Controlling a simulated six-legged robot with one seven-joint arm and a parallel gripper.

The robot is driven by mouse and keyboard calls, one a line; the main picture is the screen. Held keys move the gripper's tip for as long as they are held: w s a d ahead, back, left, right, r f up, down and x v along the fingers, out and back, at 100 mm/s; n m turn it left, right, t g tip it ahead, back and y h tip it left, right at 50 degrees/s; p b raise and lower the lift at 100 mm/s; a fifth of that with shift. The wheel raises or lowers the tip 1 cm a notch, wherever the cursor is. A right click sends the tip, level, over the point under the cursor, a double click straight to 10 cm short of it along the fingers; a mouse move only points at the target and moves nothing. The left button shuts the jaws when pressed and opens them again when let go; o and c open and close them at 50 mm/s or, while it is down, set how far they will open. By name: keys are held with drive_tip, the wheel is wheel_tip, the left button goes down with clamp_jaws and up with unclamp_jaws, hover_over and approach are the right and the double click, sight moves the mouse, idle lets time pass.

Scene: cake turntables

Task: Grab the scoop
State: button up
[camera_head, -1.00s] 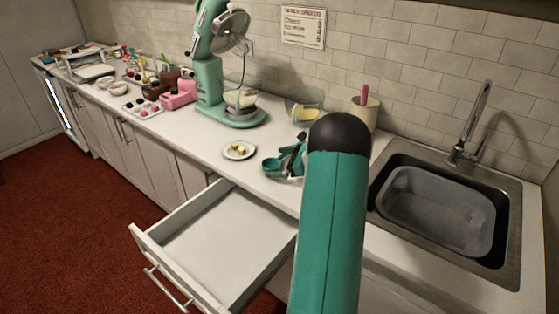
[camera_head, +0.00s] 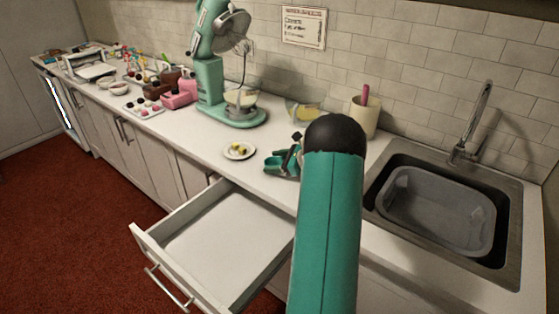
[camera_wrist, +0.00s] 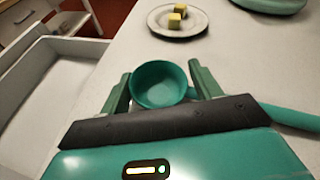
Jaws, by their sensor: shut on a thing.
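The scoop is teal, with a round cup (camera_wrist: 160,84) between my gripper's two fingers in the wrist view. A teal handle (camera_wrist: 293,117) shows to the right, partly hidden behind my gripper's body. My gripper (camera_wrist: 160,73) is shut on the scoop, with the fingers at either side of the cup. In the head view the scoop (camera_head: 274,166) is small at the counter's front part, and my own arm hides much of it and of the gripper. I cannot tell whether the scoop still touches the counter.
A plate (camera_head: 232,154) with yellow cubes lies just beyond the scoop. An open, empty drawer (camera_head: 215,240) juts out below the counter. A teal mixer (camera_head: 208,90), a glass bowl (camera_head: 298,110) and a utensil crock (camera_head: 365,120) stand behind. The sink (camera_head: 440,215) is at right.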

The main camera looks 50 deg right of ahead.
drive_tip(key=shift+s+d+f, duration=0.1)
drive_tip(key=shift+s+f, duration=0.05)
drive_tip(key=shift+f, duration=0.05)
